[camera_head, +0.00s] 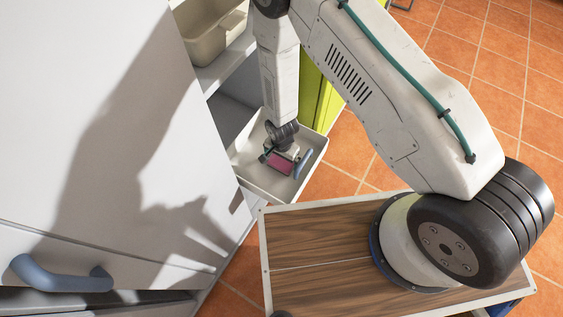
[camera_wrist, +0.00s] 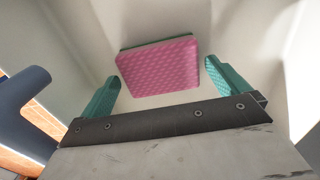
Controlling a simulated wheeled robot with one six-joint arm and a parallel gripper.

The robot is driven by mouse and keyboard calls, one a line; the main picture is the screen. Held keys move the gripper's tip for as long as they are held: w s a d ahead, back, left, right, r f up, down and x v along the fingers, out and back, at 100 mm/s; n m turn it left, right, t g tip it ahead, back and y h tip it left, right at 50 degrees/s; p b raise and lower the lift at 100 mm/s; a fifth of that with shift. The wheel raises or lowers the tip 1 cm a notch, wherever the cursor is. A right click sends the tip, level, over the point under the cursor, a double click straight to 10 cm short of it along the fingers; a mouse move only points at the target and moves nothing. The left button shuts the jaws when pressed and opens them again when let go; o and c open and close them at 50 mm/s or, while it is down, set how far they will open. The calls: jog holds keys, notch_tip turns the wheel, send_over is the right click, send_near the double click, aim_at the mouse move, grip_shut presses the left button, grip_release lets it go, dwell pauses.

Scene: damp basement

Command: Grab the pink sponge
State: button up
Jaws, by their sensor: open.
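The pink sponge (camera_head: 280,163) lies in an open pale drawer (camera_head: 244,163) in the head view. In the wrist view the sponge (camera_wrist: 160,68) shows its textured pink face and a dark green edge at the far side. My gripper (camera_wrist: 162,82) is open, with one teal finger on each side of the sponge's near part. In the head view my gripper (camera_head: 279,155) reaches down into the drawer, and my wrist partly hides the sponge.
A blue handle (camera_head: 303,163) is on the drawer's front, close to my gripper; it also shows at the wrist view's left edge (camera_wrist: 22,95). Drawer walls surround the sponge. A beige bin (camera_head: 213,35) sits on a shelf above. A white cabinet front (camera_head: 90,120) stands left.

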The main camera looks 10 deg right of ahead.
jog(key=shift+f, duration=0.95)
jog(key=shift+c, duration=0.3)
jog(key=c, duration=0.7)
jog(key=shift+c, duration=0.2)
jog(key=shift+r, duration=0.2)
